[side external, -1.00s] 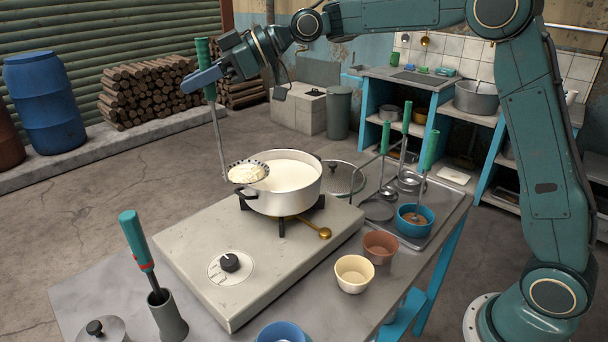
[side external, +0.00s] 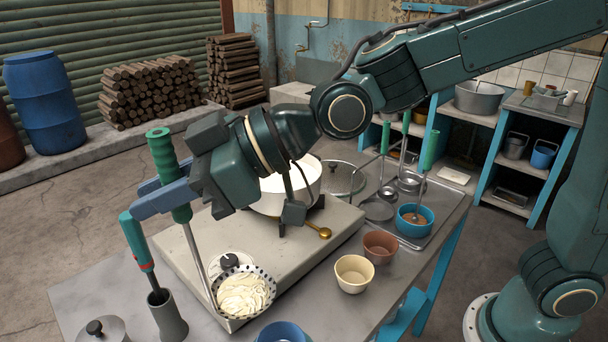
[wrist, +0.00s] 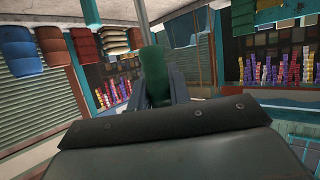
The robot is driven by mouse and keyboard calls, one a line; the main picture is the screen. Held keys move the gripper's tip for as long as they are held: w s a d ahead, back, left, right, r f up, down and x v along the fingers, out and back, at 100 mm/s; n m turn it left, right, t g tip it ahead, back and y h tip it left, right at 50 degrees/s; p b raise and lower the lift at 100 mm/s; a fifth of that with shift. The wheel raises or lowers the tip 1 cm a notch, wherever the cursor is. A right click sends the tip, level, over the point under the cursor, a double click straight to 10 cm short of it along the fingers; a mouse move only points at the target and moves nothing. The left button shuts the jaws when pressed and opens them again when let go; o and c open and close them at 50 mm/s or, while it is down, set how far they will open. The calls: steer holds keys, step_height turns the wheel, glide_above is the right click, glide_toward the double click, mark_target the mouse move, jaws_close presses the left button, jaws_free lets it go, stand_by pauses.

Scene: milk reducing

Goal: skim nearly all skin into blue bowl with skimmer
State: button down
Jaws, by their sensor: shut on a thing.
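My gripper (side external: 166,196) is shut on the green handle of the skimmer (side external: 163,158); the handle also shows between the fingers in the wrist view (wrist: 154,75). The skimmer's perforated head holds a heap of pale, wrinkled skin (side external: 243,294). In the side view the head appears over the stove's front corner, up and left of a blue bowl (side external: 283,332) that is cut off by the bottom edge. The bowl's inside is mostly out of view. The white-filled pot (side external: 270,200) stands on the stove, largely hidden behind my arm.
A green-handled tool (side external: 133,240) stands in a grey holder (side external: 168,322) close left of the skimmer. A cream bowl (side external: 353,273) and a brown bowl (side external: 380,247) sit right of the stove. Another blue bowl (side external: 415,219) with brown contents is on the metal tray.

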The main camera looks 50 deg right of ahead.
mark_target(191, 238)
steer(key=s+f, duration=0.2)
steer(key=s, duration=0.6)
steer(key=shift+s+f, duration=0.25)
steer(key=shift+f, duration=0.1)
steer(key=shift+d+f, duration=0.1)
steer(key=shift+f, duration=0.05)
steer(key=shift+w+d+f+m+g+y, duration=0.3)
steer(key=shift+w+d, duration=0.35)
steer(key=shift+w, duration=0.3)
steer(key=shift+w+d+f+m+g+y, duration=0.15)
steer(key=shift+w+d+f+m, duration=0.25)
steer(key=shift+w+d, duration=0.45)
steer(key=shift+w+d+f+m+g+y, duration=0.3)
steer(key=shift+w+d+f, duration=0.15)
steer(key=shift+w, duration=0.65)
steer(key=w+d+f+m+g+y, duration=0.1)
steer(key=w+d+f+m, duration=0.1)
steer(key=w, duration=0.4)
steer(key=w+d+f+m+g+y, duration=0.1)
steer(key=w+d+f+m+y, duration=0.1)
steer(key=w+d, duration=0.4)
steer(key=shift+d+f+m, duration=0.25)
steer(key=shift+f+m, duration=0.2)
steer(key=shift+m, duration=0.45)
